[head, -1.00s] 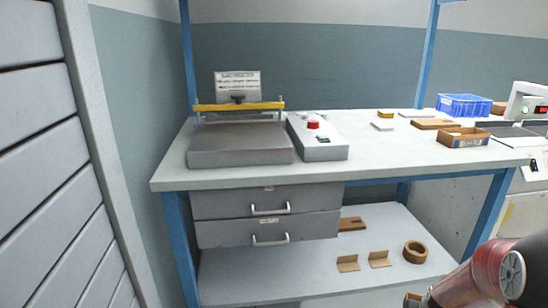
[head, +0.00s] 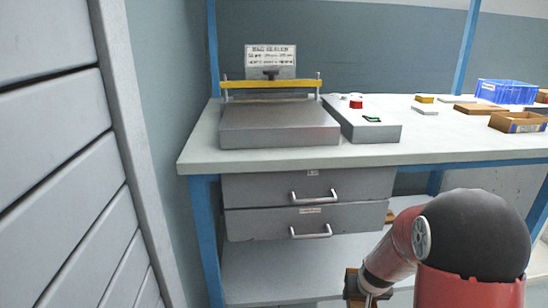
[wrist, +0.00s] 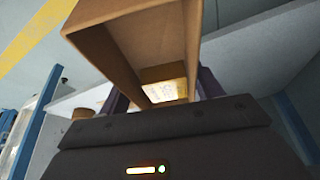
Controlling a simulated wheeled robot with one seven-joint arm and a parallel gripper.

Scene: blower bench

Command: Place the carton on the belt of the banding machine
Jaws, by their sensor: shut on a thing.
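The carton (wrist: 130,35) is a brown open cardboard box, close up in the wrist view, with its open side facing the camera and a printed label inside. My gripper (wrist: 165,90) is shut on it, with a dark finger on either side. In the head view, my arm hangs at the lower right, and a small brown part of what looks like the carton (head: 351,283) shows beside it; my fingers are hidden there. The banding machine and its belt cannot be made out in either current view.
A workbench (head: 205,150) carries a grey press (head: 280,125) with a yellow bar, a control box (head: 370,128), a blue crate (head: 506,92) and a cardboard tray (head: 518,123). Drawers (head: 310,200) hang below. A grey slatted panel (head: 50,150) stands close on the left.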

